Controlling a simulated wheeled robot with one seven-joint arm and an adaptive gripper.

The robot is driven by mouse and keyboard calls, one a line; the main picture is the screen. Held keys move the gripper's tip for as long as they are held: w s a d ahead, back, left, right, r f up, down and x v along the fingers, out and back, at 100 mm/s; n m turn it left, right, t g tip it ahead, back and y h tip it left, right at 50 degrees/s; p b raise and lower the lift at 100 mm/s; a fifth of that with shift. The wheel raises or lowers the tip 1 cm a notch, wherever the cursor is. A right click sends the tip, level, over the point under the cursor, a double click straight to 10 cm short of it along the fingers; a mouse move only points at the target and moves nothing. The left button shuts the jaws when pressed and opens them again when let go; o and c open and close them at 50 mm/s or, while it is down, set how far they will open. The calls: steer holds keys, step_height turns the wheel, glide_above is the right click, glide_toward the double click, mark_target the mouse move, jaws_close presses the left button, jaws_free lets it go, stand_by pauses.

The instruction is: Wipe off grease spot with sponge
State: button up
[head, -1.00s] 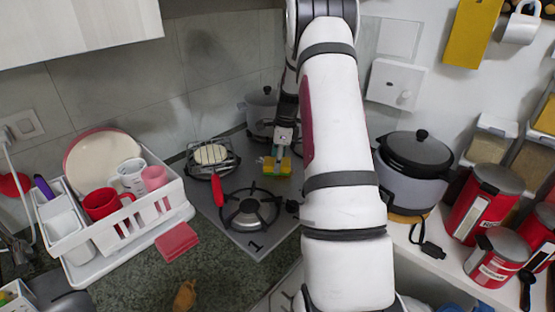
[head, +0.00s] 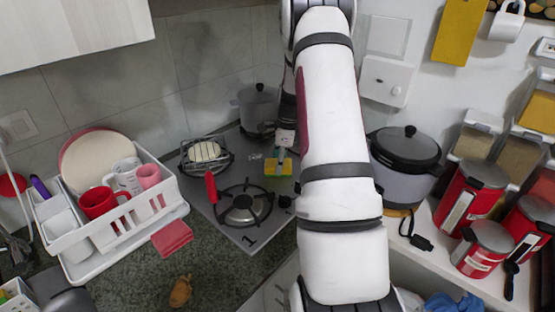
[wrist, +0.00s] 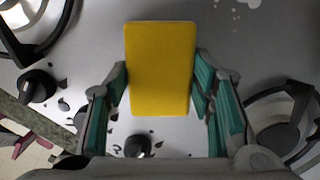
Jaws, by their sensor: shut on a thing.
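A yellow sponge (wrist: 160,68) is held between the teal-padded fingers of my gripper (wrist: 160,88) in the wrist view. The fingers press on its two long sides. In the head view the sponge (head: 278,167) is at or just above the grey stove top (head: 225,222), behind the front burner; contact cannot be told. Dark specks (wrist: 155,136), possibly grease, are scattered on the steel around and below the sponge in the wrist view. The surface under the sponge is hidden. My arm covers part of the stove's right side.
A rice cooker (head: 405,160) stands right of my arm. A white dish rack (head: 163,222) and red cloth (head: 171,238) are at left.

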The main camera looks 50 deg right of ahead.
mark_target(286, 167)
steer(key=shift+s+f+p, duration=0.15)
steer(key=shift+s+p, duration=0.35)
steer(key=shift+s, duration=1.1)
steer(key=shift+w, duration=0.1)
steer(key=shift+w+f+b, duration=0.1)
steer(key=shift+w+b, duration=0.95)
steer(key=shift+w, duration=0.2)
steer(key=shift+w+r+b, duration=0.15)
steer(key=shift+w+b, duration=0.6)
steer(key=shift+w, duration=0.4)
steer(key=shift+w+r+b, duration=0.1)
steer(key=shift+w+b, duration=0.65)
steer(key=shift+w, duration=0.35)
steer(key=shift+r+p, duration=0.75)
steer(key=shift+r, duration=2.3)
steer(key=shift+r, duration=0.1)
